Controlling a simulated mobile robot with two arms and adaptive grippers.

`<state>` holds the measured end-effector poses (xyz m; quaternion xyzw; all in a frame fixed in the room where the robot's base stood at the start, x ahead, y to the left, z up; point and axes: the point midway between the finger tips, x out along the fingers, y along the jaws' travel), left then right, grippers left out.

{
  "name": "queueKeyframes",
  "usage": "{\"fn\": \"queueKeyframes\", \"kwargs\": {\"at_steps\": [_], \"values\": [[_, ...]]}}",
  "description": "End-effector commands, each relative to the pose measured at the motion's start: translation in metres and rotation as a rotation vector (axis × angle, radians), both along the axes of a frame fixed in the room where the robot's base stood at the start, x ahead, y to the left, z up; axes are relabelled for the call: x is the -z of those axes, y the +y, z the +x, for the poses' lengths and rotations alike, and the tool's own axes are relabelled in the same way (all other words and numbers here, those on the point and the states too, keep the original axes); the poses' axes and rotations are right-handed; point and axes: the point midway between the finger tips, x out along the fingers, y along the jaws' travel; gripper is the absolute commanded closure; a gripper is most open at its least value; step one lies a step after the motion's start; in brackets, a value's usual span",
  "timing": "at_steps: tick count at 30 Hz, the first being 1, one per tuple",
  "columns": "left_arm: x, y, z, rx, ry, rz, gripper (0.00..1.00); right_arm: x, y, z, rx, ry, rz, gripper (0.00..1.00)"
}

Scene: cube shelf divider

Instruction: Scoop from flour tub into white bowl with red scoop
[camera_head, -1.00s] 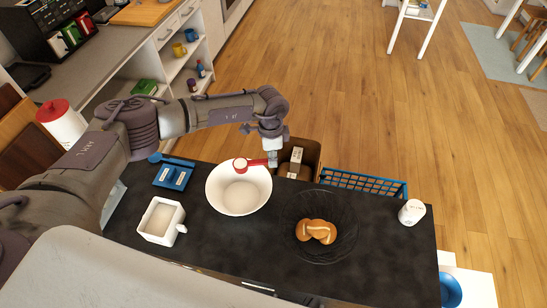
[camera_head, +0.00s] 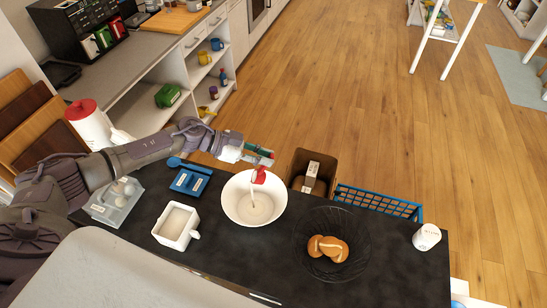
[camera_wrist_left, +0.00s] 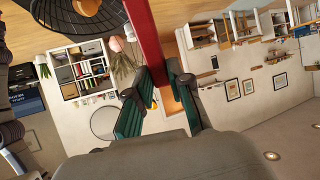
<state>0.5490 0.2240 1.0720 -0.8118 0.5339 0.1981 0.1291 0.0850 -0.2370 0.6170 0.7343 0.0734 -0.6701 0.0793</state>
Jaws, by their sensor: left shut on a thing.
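The white bowl (camera_head: 232,207) stands on the dark counter with flour in it. My left gripper (camera_head: 258,156) is above the bowl's far rim, shut on the red scoop (camera_head: 259,175). The scoop is tipped over the bowl, and a thin pale streak shows below it, like falling flour. In the left wrist view the scoop's red handle (camera_wrist_left: 147,40) runs between the green finger pads of the gripper (camera_wrist_left: 158,78). The flour tub (camera_head: 187,236), white and square with a handle, stands left of the bowl and holds flour. My right gripper is not in view.
A blue scoop (camera_head: 187,165) lies by a blue holder (camera_head: 190,182) left of the bowl. A black wire basket (camera_head: 362,240) with bread stands to the right. A brown bin (camera_head: 300,160) and blue crate (camera_head: 400,207) are beyond the counter's far edge. A white canister (camera_head: 426,237) is at right.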

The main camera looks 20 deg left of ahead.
Motion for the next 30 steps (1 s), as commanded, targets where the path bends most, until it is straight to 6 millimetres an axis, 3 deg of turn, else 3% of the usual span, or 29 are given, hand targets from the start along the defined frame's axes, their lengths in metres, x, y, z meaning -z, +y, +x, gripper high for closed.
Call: {"fn": "queueKeyframes", "kwargs": {"at_steps": [3, 30], "values": [[0.008, 0.005, -0.002, 0.0, -0.02, -0.046, 1.0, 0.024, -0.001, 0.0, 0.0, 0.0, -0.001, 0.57], [0.016, 0.051, -0.022, 0.003, -0.205, -0.474, 1.0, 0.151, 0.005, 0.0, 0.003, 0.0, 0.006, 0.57]]}}
